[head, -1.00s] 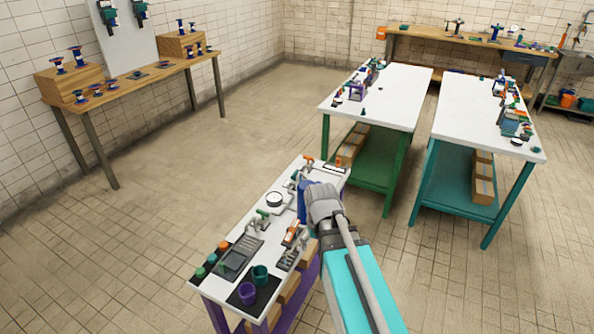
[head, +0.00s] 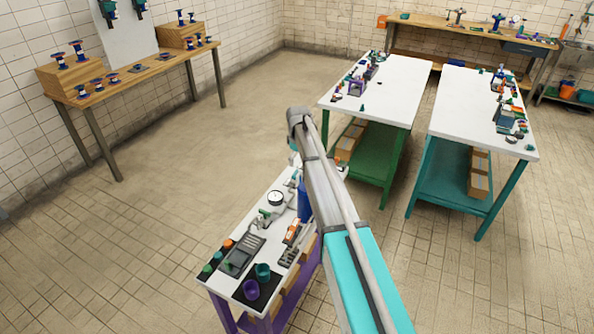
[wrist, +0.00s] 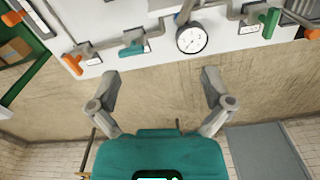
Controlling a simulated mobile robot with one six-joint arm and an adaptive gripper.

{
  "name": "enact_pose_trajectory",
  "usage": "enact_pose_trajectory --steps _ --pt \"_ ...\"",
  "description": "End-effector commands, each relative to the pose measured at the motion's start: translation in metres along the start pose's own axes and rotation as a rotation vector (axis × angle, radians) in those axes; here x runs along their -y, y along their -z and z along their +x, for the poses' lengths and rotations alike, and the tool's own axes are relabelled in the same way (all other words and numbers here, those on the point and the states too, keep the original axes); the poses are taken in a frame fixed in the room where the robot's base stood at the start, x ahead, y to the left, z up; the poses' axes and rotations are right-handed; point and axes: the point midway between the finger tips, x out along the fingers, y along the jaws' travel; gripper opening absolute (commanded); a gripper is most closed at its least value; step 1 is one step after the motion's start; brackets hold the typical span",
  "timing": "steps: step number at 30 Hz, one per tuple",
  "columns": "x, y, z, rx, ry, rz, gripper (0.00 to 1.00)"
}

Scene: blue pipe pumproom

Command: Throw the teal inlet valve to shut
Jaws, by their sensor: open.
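A teal valve handle (wrist: 134,48) lies on a grey pipe fitting at the edge of the white panel in the wrist view, left of a round gauge (wrist: 191,40). A green valve handle (wrist: 270,22) stands right of the gauge. My gripper (wrist: 161,84) is open and empty, its fingers spread below the panel edge in that view, apart from the teal handle. In the head view my arm covers part of the bench, and the fingers and the teal handle cannot be made out there.
Orange handles (wrist: 73,64) sit at the left of the panel in the wrist view. The purple-legged bench (head: 226,288) holds cups, a gauge and other fittings. Two white-topped tables (head: 400,85) stand behind it. A wooden bench (head: 150,72) stands at the left wall. Floor between is clear.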

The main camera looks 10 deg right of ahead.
Motion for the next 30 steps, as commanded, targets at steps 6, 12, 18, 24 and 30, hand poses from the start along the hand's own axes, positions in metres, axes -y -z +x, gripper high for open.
enact_pose_trajectory --steps 6,12,18,24,30 --pt "-0.048 0.05 -0.005 0.005 0.006 -0.135 1.0" --pt "-0.059 0.062 -0.006 0.007 0.008 -0.185 1.0" --pt "-0.059 0.062 -0.006 0.007 0.008 -0.188 1.0" --pt "-0.059 0.062 -0.006 0.007 0.008 -0.188 1.0" --pt "-0.059 0.062 -0.001 0.007 0.008 -0.187 1.0"
